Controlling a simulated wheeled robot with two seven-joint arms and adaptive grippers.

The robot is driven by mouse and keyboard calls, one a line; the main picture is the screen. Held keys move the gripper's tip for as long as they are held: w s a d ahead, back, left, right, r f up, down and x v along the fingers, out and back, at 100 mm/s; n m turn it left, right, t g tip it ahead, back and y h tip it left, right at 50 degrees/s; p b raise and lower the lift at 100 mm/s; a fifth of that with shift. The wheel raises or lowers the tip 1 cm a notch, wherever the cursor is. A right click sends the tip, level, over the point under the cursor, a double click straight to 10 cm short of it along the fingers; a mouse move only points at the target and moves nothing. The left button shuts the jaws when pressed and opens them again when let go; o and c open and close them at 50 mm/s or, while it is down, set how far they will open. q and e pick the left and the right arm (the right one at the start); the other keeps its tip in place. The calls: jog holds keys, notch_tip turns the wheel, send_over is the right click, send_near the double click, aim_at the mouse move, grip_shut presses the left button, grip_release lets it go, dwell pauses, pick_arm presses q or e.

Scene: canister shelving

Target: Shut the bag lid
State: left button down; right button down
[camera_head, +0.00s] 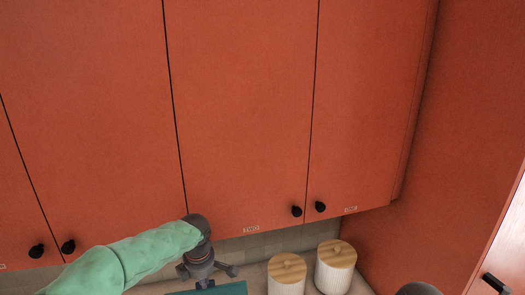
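A flat teal panel (222,289) shows at the bottom edge, cut off by the frame. It may be the bag lid, but I cannot tell how far it is open. The rest of any bag is out of view. My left gripper (206,280), dark grey on a green-sleeved arm, points down just behind or over the panel's upper edge. Its fingers are small and partly hidden, so I cannot tell whether it is open or touches the panel. A dark rounded part at the bottom right may belong to my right arm; no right fingers show.
Two white ribbed canisters with wooden lids, one left (287,275) and one right (335,266), stand on the counter right of my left gripper. Red wall cabinets (240,110) with black knobs hang above, closed. A tall red side panel (450,150) bounds the right.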

pick_arm(q)
jog(key=shift+s, duration=0.15)
jog(key=s+d+r+b, duration=0.1)
jog(key=s+b, duration=0.2)
jog(key=s, duration=0.3)
jog(key=shift+s+d, duration=0.35)
jog(key=shift+s, duration=0.05)
dwell(0.8)
jog(key=shift+r, duration=0.1)
jog(key=s+d+f+b, duration=0.1)
jog(key=s+f+b, duration=0.1)
jog(key=s+b, duration=0.2)
jog(key=shift+s+d, duration=0.35)
jog(key=shift+s, duration=1.15)
jog(key=shift+b, duration=0.3)
